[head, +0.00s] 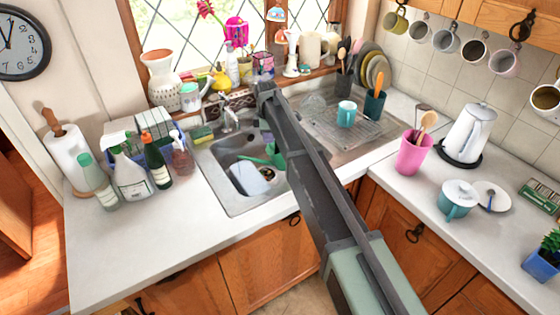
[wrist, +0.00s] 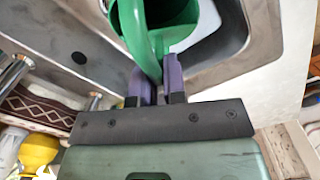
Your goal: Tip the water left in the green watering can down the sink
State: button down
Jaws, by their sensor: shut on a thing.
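The green watering can (head: 279,158) is over the sink basin (head: 216,170) in the head view, partly hidden behind my arm. A green part of it reaches left over the basin. My gripper (head: 266,137) is shut on it. In the wrist view the purple-grey fingers of my gripper (wrist: 157,78) close on the handle of the watering can (wrist: 136,30), and its hollow body lies just beyond. I cannot tell how far the can is tilted, or see any water. The dark drain (head: 267,174) shows in the basin below.
A pale blue-white item (head: 249,178) lies in the basin. The tap (head: 229,118) stands behind it. A draining rack (head: 345,128) with a teal mug (head: 347,113) is to the right. Bottles (head: 130,178) crowd the left counter. The front left counter (head: 130,240) is clear.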

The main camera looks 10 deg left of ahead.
jog(key=shift+s+a+r+t+h+p, duration=0.15)
jog(key=shift+a+r+h+p, duration=0.3)
jog(key=shift+a+r+h, duration=0.15)
jog(key=shift+s+a+r+t+h+p, duration=0.1)
jog(key=shift+a+r+t+h+p, duration=0.05)
jog(key=shift+a+r+h+p, duration=0.4)
dwell(6.8)
